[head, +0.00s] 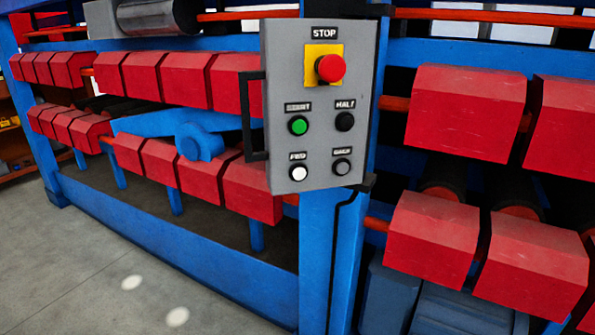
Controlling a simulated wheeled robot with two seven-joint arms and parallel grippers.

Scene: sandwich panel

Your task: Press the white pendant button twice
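A grey pendant control box (280,100) hangs in front of a blue upright in the head view. Its white button (298,172) is at the lower left of the panel, under a small label that seems to read FWD. A green button (298,125) is above it, a black button (344,121) is at the upper right, and a dark grey button (342,166) is beside it on the right. A red stop button (330,68) on a yellow plate is at the top. Neither of my grippers is in view, and nothing touches the panel.
A black handle (252,117) sticks out on the box's left side. Behind it stands a blue machine frame (180,262) with rows of red blocks (432,238). A black cable (338,225) runs down the upright. Grey floor (75,265) is clear at lower left.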

